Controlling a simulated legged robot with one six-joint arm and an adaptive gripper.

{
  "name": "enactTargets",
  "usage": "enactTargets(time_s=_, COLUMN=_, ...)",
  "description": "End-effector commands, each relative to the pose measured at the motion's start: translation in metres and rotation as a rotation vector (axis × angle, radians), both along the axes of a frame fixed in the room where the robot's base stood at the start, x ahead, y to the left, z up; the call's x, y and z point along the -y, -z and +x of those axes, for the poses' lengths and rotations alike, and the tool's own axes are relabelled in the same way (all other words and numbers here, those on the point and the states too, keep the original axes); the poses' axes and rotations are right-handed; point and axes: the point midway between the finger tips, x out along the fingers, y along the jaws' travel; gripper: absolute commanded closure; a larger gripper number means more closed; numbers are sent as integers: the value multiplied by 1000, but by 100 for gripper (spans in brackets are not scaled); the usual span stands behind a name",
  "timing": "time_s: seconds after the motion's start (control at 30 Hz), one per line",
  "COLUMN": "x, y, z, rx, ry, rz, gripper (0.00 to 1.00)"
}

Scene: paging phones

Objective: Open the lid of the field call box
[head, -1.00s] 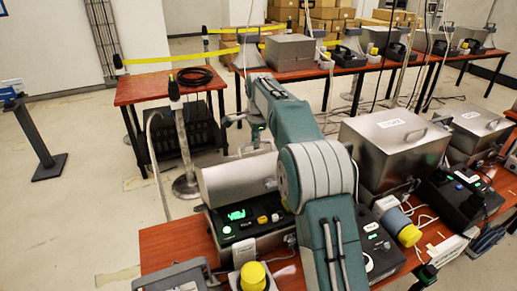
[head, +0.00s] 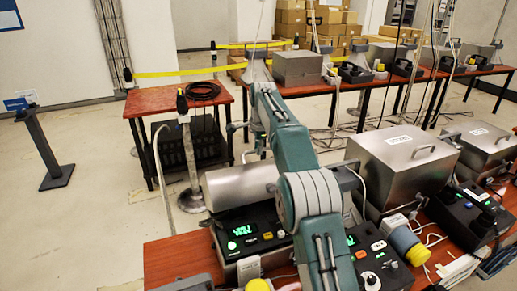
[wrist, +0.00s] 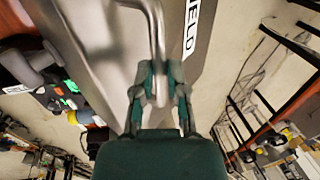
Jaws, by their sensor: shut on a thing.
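The field call box (head: 254,238) stands on the near red table, its black front panel showing lit green displays. Its grey metal lid (head: 232,190) is behind and above the panel, partly hidden by my arm. How far the lid is raised I cannot tell. In the wrist view the lid (wrist: 185,65) runs diagonally, with a white label reading "FIELD". My gripper (wrist: 160,88) is shut on the bent metal lid handle (wrist: 157,35). In the head view my gripper (head: 258,148) is small, at the lid's far upper side.
A second closed metal box (head: 400,160) with a handle stands right of my arm, and another (head: 482,140) is beyond it. A metal post (head: 190,165) and a small red table (head: 160,102) are behind on the left. Open floor lies at left.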

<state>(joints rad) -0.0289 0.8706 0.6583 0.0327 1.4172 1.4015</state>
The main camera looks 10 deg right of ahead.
Motion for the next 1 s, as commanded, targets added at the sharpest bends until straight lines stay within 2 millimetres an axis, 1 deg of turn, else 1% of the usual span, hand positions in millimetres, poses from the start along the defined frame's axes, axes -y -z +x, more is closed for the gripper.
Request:
enactTargets(time_s=0.03, x=-1, y=6, z=0, rx=-11, ry=-1, rz=1, gripper=100)
enactTargets(time_s=0.1, x=-1, y=7, z=0, rx=-12, ry=-1, rz=1, gripper=100)
enactTargets(time_s=0.13, x=-1, y=7, z=0, rx=-12, ry=-1, rz=1, gripper=78)
enactTargets(time_s=0.17, x=-1, y=7, z=0, rx=-12, ry=-1, rz=1, gripper=64)
enactTargets(time_s=0.2, x=-1, y=6, z=0, rx=-11, ry=-1, rz=1, gripper=47)
enactTargets(time_s=0.53, x=0, y=1, z=-1, rx=-4, ry=0, rz=0, gripper=47)
enactTargets(time_s=0.63, x=0, y=-4, z=-2, rx=-2, ry=0, rz=1, gripper=47)
enactTargets(time_s=0.93, x=1, y=-49, z=-9, rx=-1, ry=0, rz=0, gripper=47)
enactTargets(time_s=1.0, x=1, y=-54, z=-9, rx=-2, ry=0, rz=0, gripper=47)
